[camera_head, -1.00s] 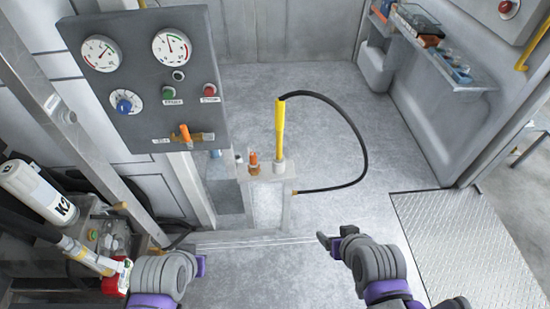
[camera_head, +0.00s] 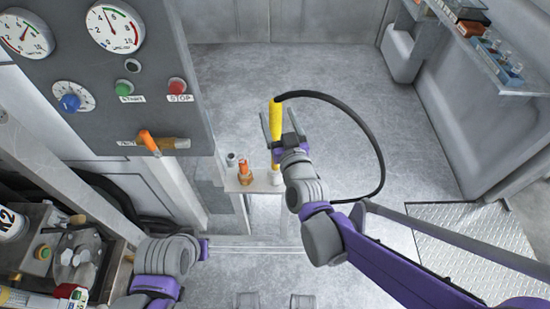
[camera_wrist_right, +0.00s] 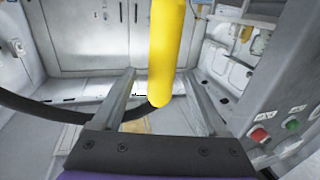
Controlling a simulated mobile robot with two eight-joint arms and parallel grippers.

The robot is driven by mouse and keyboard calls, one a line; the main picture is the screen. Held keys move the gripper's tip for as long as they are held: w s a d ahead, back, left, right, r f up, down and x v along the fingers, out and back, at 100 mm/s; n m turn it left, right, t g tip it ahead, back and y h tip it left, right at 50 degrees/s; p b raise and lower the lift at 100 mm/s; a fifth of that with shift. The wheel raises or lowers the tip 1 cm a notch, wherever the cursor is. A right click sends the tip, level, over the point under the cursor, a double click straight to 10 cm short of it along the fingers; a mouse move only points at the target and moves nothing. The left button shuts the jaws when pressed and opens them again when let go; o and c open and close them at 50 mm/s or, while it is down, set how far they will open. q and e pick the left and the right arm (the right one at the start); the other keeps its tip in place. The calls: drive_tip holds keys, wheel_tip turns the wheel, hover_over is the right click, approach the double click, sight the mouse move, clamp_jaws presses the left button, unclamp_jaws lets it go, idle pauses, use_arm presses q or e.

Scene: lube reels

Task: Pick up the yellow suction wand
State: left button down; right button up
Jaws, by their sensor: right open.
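The yellow suction wand (camera_head: 275,115) stands upright in a holder at the end of a small ledge, with a black hose (camera_head: 372,140) looping from its top to the right. My right gripper (camera_head: 279,122) is open at the wand's upper part, its two fingers on either side of it in the head view. In the right wrist view the wand (camera_wrist_right: 166,45) hangs down into the gap between the open fingers (camera_wrist_right: 158,85); I cannot tell whether either finger touches it. My left gripper (camera_head: 203,249) is at the lower left, its fingers hidden.
A grey gauge panel (camera_head: 100,90) with dials, buttons and an orange-handled valve (camera_head: 149,142) stands left of the wand. An orange-tipped fitting (camera_head: 244,172) sits on the ledge (camera_head: 232,186) beside it. A shelf (camera_head: 490,55) is at the upper right. The floor behind is clear.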

drive_tip(key=x, duration=0.5)
drive_tip(key=shift+w+a+r, duration=0.1)
drive_tip(key=shift+w+a, duration=0.05)
drive_tip(key=shift+w, duration=0.05)
clamp_jaws()
idle(1.2)
